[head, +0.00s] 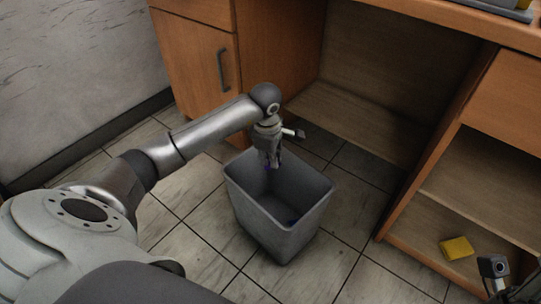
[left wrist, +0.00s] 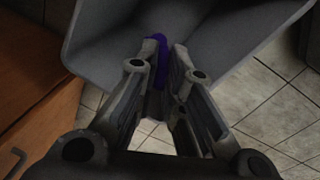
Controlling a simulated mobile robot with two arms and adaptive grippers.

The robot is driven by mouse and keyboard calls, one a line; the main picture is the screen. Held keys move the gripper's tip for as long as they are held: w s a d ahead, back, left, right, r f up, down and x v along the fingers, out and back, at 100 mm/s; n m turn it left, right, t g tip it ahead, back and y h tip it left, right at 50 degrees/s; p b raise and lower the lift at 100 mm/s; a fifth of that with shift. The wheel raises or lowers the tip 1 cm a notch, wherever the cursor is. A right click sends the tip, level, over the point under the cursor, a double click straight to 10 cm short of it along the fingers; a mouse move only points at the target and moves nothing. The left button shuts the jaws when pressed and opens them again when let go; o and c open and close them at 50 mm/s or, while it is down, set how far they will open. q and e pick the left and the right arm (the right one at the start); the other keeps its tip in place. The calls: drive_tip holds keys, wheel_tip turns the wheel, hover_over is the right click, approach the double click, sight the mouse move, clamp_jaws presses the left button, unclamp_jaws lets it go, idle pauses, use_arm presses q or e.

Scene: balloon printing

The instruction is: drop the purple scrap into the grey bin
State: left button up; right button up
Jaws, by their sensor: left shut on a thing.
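The purple scrap (left wrist: 160,62) is between the fingertips of my left gripper (left wrist: 167,45) in the left wrist view. In the head view only a small bit of the scrap (head: 267,167) shows under the left gripper (head: 271,161). The left gripper is shut on it and points down over the back part of the open grey bin (head: 279,238). The bin stands upright on the floor; its wall also shows in the left wrist view (left wrist: 100,55). A small blue-purple patch (head: 292,221) shows low inside the bin.
A wooden desk with a drawer and cupboard door (head: 195,60) stands behind the bin. A shelf unit at right holds a yellow block (head: 456,248). Part of what looks like my right wrist (head: 494,267) shows at lower right. Tiled floor around the bin is clear.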

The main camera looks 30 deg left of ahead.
use_arm(q)
drive_tip(key=shift+f, duration=0.1)
drive_tip(key=o, duration=0.7)
drive_tip(key=r, duration=0.4)
drive_tip(key=s+r, duration=0.1)
drive_tip(key=r, duration=0.7)
drive_tip(key=shift+s+d, duration=0.2)
drive_tip(key=shift+s, duration=0.05)
drive_tip(key=shift+f, duration=0.1)
